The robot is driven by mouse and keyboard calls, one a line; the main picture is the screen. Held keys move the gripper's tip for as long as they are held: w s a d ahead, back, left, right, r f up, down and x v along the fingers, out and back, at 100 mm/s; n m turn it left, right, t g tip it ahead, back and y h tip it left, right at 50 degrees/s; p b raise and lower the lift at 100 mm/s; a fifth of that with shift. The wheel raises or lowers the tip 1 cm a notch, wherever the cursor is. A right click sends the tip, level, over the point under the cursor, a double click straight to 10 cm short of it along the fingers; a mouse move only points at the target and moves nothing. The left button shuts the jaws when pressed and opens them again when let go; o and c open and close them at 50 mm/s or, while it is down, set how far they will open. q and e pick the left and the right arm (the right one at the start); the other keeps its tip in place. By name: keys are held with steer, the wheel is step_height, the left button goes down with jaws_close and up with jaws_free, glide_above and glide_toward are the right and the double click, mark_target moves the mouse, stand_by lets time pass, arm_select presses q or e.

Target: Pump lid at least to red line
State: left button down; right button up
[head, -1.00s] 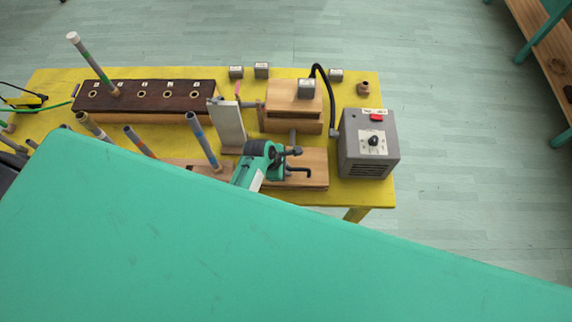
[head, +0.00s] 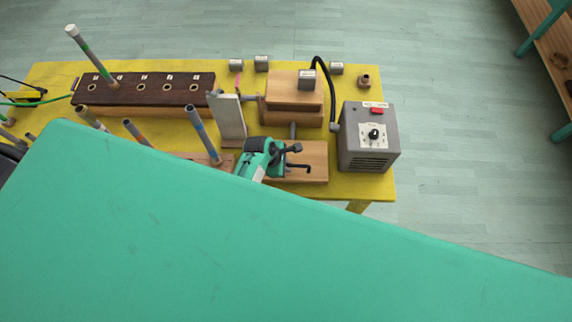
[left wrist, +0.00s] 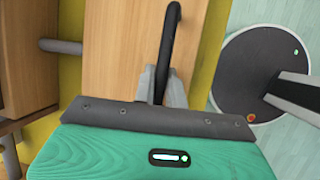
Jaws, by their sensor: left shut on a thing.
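The wooden bellows-like box with its lid (head: 284,84) stands at the back of the yellow table, with a small grey weight (head: 307,80) on top. In front of it lies a wooden board (head: 318,151). My left gripper (head: 282,165) is over this board. It is shut on a black bent handle (head: 303,167). In the left wrist view the grey fingers (left wrist: 157,86) close around the handle's rod (left wrist: 168,48), and its bent end points away. A thin pinkish-red strip (head: 238,80) stands left of the lid; I cannot tell whether it is the red line. My right gripper is not in view.
A grey control box (head: 385,147) with a red switch stands to the right, joined to a black hose (head: 331,85). A white upright board (head: 230,122) stands left of the bellows. A dark block with holes (head: 180,80) holds a tube. A broad teal surface hides the foreground.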

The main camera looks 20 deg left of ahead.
arm_select(q)
steer(key=shift+w+a+r, duration=0.1)
steer(key=shift+w+r, duration=0.3)
steer(key=shift+r, duration=0.3)
steer(key=shift+w+a+r, duration=0.2)
steer(key=shift+w+r, duration=0.6)
steer(key=shift+r, duration=0.25)
